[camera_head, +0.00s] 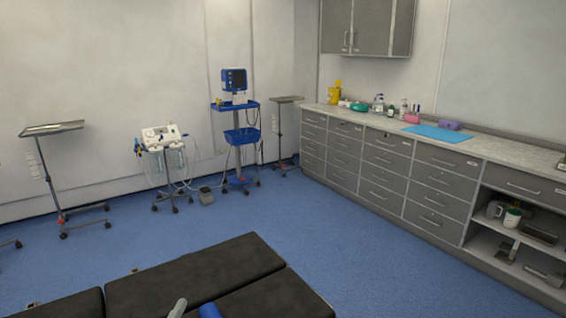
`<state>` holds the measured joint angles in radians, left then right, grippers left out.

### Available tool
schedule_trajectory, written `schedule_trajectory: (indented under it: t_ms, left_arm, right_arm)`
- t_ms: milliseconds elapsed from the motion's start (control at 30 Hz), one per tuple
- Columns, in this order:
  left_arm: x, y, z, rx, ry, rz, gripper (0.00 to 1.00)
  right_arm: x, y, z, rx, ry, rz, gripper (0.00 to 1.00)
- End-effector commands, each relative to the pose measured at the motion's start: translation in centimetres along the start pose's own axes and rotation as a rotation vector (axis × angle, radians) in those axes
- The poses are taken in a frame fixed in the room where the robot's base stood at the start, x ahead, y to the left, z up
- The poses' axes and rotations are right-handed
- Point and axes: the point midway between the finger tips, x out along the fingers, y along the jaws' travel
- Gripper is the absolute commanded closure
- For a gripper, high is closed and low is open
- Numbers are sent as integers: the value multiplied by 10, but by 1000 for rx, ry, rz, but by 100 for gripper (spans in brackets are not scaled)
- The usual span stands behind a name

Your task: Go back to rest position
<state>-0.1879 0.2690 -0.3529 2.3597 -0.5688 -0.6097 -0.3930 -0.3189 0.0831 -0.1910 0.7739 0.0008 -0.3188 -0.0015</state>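Neither of my grippers shows clearly in the head view, and no arm comes in from the left or right. The black padded operating table (200,270) lies at the bottom, cut off by the lower edge. At that edge, a light grey rounded piece (178,308) and a blue rounded piece (210,311) show over the table. Too little of them shows to tell what they are.
Grey drawer cabinets (385,165) with a worktop line the right wall; a blue mat (442,133) lies on top. A monitor cart (237,135), a white device on a stand (161,136) and a tray stand (52,128) stand behind. Blue floor (340,240) between is clear.

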Motion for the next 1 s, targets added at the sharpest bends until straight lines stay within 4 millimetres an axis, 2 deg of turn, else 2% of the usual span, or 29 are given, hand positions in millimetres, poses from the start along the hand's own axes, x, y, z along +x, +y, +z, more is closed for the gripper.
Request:
schedule_trajectory:
  t_ms: [33, 100, 200, 300, 500, 700, 733, 800, 1000]
  left_arm:
    - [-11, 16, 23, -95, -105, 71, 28]
    - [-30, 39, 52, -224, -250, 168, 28]
    - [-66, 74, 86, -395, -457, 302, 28]
    - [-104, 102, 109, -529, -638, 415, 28]
    - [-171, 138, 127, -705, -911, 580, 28]
    - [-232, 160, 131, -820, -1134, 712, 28]
    - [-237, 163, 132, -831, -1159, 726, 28]
    - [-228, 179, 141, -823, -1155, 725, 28]
    - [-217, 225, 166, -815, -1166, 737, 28]
  right_arm:
    - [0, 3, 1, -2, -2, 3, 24]
    - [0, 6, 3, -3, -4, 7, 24]
    - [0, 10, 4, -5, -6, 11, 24]
    - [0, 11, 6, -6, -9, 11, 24]
    - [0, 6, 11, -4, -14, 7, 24]
    - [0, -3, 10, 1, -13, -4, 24]
    - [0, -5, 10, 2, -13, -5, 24]
    - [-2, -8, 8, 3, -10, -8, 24]
    - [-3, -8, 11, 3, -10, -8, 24]
